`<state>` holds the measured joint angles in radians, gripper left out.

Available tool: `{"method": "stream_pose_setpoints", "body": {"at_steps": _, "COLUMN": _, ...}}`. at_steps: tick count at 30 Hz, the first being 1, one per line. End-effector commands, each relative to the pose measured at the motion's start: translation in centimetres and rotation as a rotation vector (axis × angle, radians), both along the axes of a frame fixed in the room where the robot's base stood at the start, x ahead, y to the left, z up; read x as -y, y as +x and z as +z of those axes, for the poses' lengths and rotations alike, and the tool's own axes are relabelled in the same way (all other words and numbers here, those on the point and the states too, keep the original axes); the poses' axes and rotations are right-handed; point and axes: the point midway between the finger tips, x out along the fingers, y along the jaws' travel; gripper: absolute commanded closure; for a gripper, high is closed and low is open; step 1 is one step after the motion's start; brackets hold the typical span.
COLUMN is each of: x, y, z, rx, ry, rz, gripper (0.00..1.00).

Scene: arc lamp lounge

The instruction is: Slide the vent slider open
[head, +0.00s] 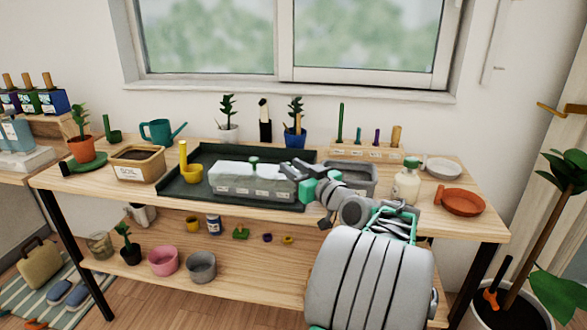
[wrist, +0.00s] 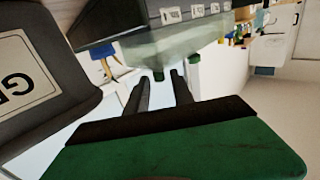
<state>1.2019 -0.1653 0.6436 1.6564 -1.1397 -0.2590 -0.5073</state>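The propagator box (head: 250,182) with a pale translucent lid stands on a dark green tray (head: 205,155) on the bench. A small green knob (head: 254,160), which looks like the vent slider, sits on top of the lid. In the wrist view the picture is turned over, and the lid (wrist: 165,45) shows with two green bits along its top. One green bit (wrist: 194,58) is right of my fingers; the other lies between the fingertips in the picture. My gripper (head: 290,168) is at the lid's right end, its fingers (wrist: 160,77) apart. Contact cannot be told.
A grey labelled bin (head: 350,177) stands close to the right of the box, behind my arm; it looms in the wrist view (wrist: 60,85). A white bottle (head: 406,185) and a terracotta dish (head: 463,202) are further right. A yellow pot (head: 191,172) stands left of the box.

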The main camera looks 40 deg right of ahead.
Motion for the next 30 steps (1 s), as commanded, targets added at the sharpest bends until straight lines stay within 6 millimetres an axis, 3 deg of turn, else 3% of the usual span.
{"method": "stream_pose_setpoints", "body": {"at_steps": 10, "x": -0.02, "y": -0.01, "z": -0.01, "rx": 0.000, "ry": 0.000, "rz": 0.000, "gripper": 1.00}}
{"method": "stream_pose_setpoints", "body": {"at_steps": 30, "x": -0.03, "y": -0.01, "z": -0.03, "rx": -0.001, "ry": 0.000, "rz": 0.001, "gripper": 1.00}}
